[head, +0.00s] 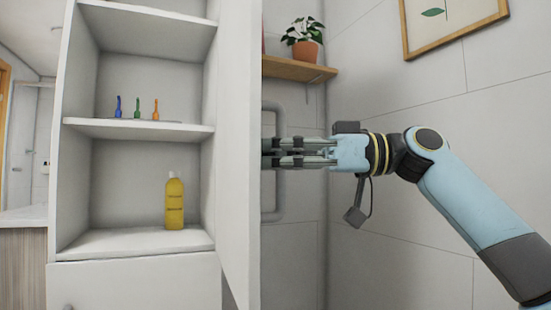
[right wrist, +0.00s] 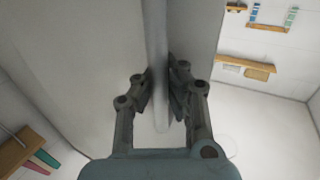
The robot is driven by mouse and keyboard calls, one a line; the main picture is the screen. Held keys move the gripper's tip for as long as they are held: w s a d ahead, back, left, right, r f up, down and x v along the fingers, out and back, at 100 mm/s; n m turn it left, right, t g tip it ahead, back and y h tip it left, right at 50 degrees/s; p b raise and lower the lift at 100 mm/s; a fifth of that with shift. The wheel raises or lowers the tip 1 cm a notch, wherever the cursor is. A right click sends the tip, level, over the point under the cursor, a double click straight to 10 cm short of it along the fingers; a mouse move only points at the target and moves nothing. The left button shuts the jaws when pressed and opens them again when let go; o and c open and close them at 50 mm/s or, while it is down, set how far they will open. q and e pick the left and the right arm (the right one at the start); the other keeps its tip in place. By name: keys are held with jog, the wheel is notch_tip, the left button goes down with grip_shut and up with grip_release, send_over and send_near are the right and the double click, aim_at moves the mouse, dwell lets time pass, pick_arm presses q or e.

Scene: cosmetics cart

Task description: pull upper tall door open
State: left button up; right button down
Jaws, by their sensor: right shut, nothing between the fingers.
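The upper tall door (head: 239,130) stands swung wide open at the right side of the white cabinet, its edge toward me. My right gripper (head: 268,153) reaches in from the right to the door's right-hand side; its tips are at or behind the door's edge, partly hidden. My left gripper is not in view.
The open cabinet shows shelves (head: 140,129) with several small coloured items (head: 137,108) and a yellow bottle (head: 174,203). A lower door (head: 140,283) is below. On the right wall are a wooden shelf (head: 300,70), a potted plant (head: 305,42) and a framed picture (head: 450,22).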

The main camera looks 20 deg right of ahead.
jog(key=shift+s+f, duration=0.1)
jog(key=shift+s, duration=0.05)
jog(key=c, duration=1.6)
grip_release()
jog(key=shift+s, duration=0.15)
jog(key=o, duration=0.3)
jog(key=shift+w+v, duration=0.1)
jog(key=shift+v, duration=2.85)
jog(key=shift+w+v, duration=0.15)
jog(key=shift+v, duration=2.8)
jog(key=shift+d, duration=0.15)
